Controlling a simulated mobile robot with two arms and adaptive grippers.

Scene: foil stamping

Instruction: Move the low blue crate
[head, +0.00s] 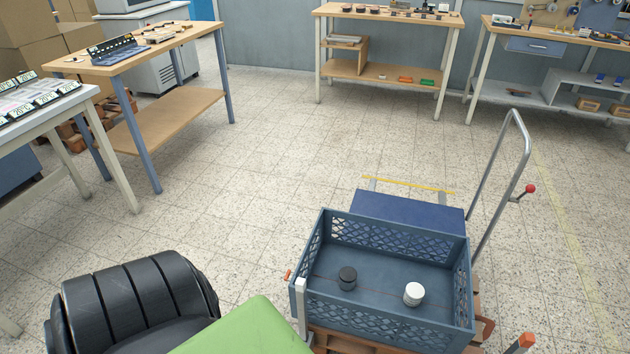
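The low blue crate (389,315) is an open, blue-grey box with lattice walls at the lower right of the head view. It sits upright on a brown base (482,332) that is mostly hidden below it. A black round piece (347,278) and a white round piece (414,294) stand inside on its floor. A light grey upright part (302,312) is at its near left corner; I cannot tell what it belongs to. I see no clear gripper in this view, neither left nor right.
A blue platform trolley (408,212) with a tall tubular handle (507,150) stands just behind the crate. A black ribbed padded object (135,300) and a green surface (247,332) fill the lower left. Wooden workbenches (163,50) line the left and back. The middle floor is clear.

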